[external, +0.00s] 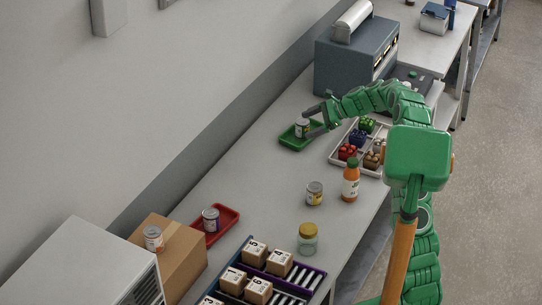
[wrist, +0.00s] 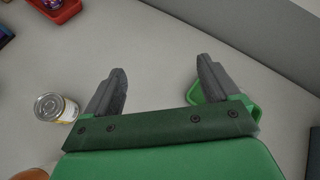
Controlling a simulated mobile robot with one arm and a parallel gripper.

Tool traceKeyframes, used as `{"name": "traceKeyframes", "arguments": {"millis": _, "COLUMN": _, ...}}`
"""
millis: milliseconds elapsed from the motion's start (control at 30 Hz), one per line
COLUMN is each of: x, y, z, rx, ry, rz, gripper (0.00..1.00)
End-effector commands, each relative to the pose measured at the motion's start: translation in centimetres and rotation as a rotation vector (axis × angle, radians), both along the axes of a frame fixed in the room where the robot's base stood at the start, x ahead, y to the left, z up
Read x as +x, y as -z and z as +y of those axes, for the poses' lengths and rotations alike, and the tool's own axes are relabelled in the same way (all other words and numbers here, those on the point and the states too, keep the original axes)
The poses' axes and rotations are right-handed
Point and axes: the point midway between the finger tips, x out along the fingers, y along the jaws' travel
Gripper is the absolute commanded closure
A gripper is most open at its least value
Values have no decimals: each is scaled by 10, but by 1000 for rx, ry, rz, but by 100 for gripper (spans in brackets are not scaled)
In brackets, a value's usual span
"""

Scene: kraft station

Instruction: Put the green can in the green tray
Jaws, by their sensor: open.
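The green tray (external: 287,141) lies on the counter near the wall in the external view. A small can (external: 302,131) with a pale label and green marking stands upright in it. My gripper (external: 313,120) is open, with its fingers at the tray beside or around this can; I cannot tell if they touch it. In the wrist view my open gripper (wrist: 162,66) has bare counter between its fingertips. A bit of the green tray (wrist: 194,94) shows by the right finger there, and the can is hidden.
A yellow-label can (external: 314,194), an orange bottle (external: 351,184) and a jar (external: 307,241) stand nearer. A compartment tray (external: 341,156) lies right of the green tray. A red tray (external: 228,217) holds a purple-label can (external: 211,221). Another can (external: 153,239) stands on a cardboard box (external: 184,260).

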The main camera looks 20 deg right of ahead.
Motion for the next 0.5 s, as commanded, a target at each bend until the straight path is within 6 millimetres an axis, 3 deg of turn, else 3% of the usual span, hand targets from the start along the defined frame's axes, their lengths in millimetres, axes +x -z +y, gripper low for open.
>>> {"name": "traceKeyframes", "arguments": {"millis": 200, "x": -60, "y": -24, "z": 28, "rx": -101, "ry": -158, "rz": -67, "gripper": 11}}
{"name": "traceKeyframes", "arguments": {"millis": 500, "x": -146, "y": -45, "z": 52, "rx": -245, "ry": -378, "rz": -160, "gripper": 11}}
